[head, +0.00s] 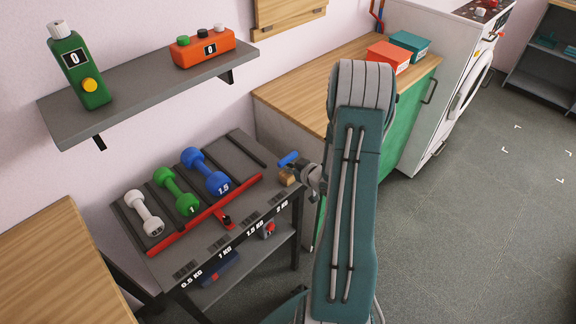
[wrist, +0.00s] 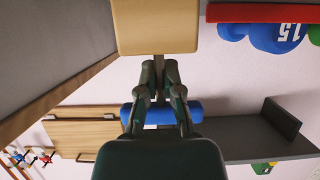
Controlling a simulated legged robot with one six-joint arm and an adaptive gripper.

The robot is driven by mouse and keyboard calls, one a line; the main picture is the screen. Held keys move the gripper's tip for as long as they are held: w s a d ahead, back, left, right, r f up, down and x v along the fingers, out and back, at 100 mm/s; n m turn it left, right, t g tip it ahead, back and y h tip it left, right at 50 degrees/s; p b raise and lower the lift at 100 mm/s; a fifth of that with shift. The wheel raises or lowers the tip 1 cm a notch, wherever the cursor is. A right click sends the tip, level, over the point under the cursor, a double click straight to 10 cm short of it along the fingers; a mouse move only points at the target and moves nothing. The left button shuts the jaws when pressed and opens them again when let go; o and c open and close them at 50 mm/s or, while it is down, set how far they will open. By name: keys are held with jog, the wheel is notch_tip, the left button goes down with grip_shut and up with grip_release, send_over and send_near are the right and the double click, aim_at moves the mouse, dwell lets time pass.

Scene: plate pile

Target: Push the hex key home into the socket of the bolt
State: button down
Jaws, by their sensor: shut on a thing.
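My gripper (head: 303,172) is at the right end of the dumbbell rack, partly hidden by my own arm. In the wrist view its fingers (wrist: 160,75) are closed around a thin grey shaft. A blue cylindrical handle (wrist: 160,113) lies crosswise behind the fingers; it also shows in the head view (head: 288,159). Shaft and handle look like the hex key. A tan block (wrist: 157,27) is just beyond the fingertips, and it shows beside the gripper in the head view (head: 286,178). No bolt or socket can be made out, nor how deep the key sits.
White (head: 145,212), green (head: 176,191) and blue (head: 206,171) dumbbells lie on the rack (head: 240,225) behind a red strip. A wall shelf (head: 140,98) holds a green device (head: 79,68) and an orange one (head: 203,48). A wooden-topped counter (head: 290,92) stands behind my arm.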

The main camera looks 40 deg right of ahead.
jog(key=c, duration=0.8)
grip_release()
jog(key=shift+s, duration=0.15)
jog(key=d+r+v, duration=0.1)
jog(key=v, duration=1)
jog(key=w+a+r+g+h, duration=0.2)
jog(key=w+a+r+h, duration=0.15)
jog(key=r, duration=0.45)
jog(key=w+a+r+g+h, duration=0.2)
jog(key=a+r, duration=0.2)
jog(key=r, duration=0.4)
jog(key=s+a+r+g+y, duration=0.2)
jog(key=s+a+r, duration=0.2)
jog(key=s+a, duration=0.3)
jog(key=s+a+r+g+y, duration=0.1)
jog(key=s+a+r+y, duration=0.1)
jog(key=s+a, duration=0.6)
jog(key=a+r, duration=0.1)
jog(key=a, duration=0.5)
jog(key=shift+a+r+m+g, duration=0.35)
jog(key=shift+a+m+g, duration=0.05)
